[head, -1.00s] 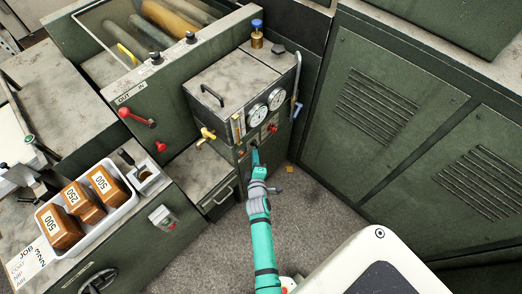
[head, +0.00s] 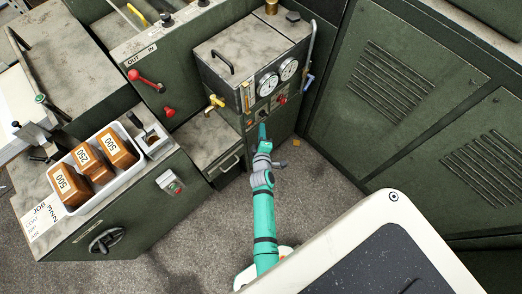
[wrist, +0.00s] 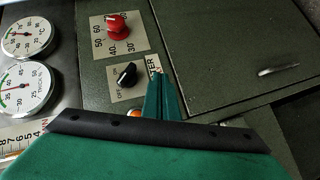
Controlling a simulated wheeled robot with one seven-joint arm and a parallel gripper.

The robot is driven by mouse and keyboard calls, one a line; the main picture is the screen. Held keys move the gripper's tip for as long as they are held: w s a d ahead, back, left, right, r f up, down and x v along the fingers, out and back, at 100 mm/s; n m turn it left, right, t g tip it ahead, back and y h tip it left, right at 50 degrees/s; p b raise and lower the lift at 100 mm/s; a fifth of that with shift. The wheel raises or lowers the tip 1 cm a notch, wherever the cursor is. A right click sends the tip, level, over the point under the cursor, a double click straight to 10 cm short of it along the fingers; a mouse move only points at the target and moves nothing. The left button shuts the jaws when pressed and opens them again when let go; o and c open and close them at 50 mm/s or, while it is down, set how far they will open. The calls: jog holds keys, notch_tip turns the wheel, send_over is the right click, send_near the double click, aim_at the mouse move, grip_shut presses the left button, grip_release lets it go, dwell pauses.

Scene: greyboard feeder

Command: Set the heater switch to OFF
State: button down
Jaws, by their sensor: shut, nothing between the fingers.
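The heater switch is a small black knob (wrist: 127,74) on a light label plate in the wrist view. OFF is printed at the plate's lower left, and a label ending in "TER" runs along its right side. The knob looks slanted between lower left and upper right; I cannot tell which end is its pointer. My gripper (wrist: 157,80) is shut and empty, its teal fingertips just right of the knob, seemingly apart from it. In the head view my gripper (head: 262,128) is in front of the lower panel of the gauge unit (head: 228,50).
A red dial (wrist: 117,27) with numbers sits beside the switch. Two round gauges (wrist: 27,85) are at the left. An orange part (wrist: 136,115) is half hidden behind my gripper. A yellow tap (head: 215,101) and a side pipe (head: 310,50) flank the unit.

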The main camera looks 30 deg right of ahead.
jog(key=s+a+f, duration=0.5)
jog(key=s+f, duration=0.1)
jog(key=s, duration=0.2)
jog(key=shift+a+f, duration=0.3)
dwell(0.7)
jog(key=s+a+r+m+t+y, duration=0.1)
jog(key=s+a+r+m, duration=0.1)
jog(key=s+a+r, duration=0.35)
jog(key=s+a+r+m+y, duration=0.1)
jog(key=s+a+r, duration=0.15)
jog(key=a, duration=0.55)
jog(key=s+a+r+m+t+y, duration=0.1)
jog(key=s+a+r+m+y, duration=0.2)
jog(key=a, duration=0.4)
jog(key=s+a+r+m+y, duration=0.1)
jog(key=s+a+r, duration=0.1)
jog(key=s+r, duration=0.5)
jog(key=s+a+r+m+y, duration=0.1)
jog(key=s+r, duration=0.5)
jog(key=r, duration=0.7)
jog(key=shift+s+a+r+t+y, duration=0.15)
jog(key=shift+s+a+t+y, duration=0.25)
jog(key=shift+a+y, duration=0.25)
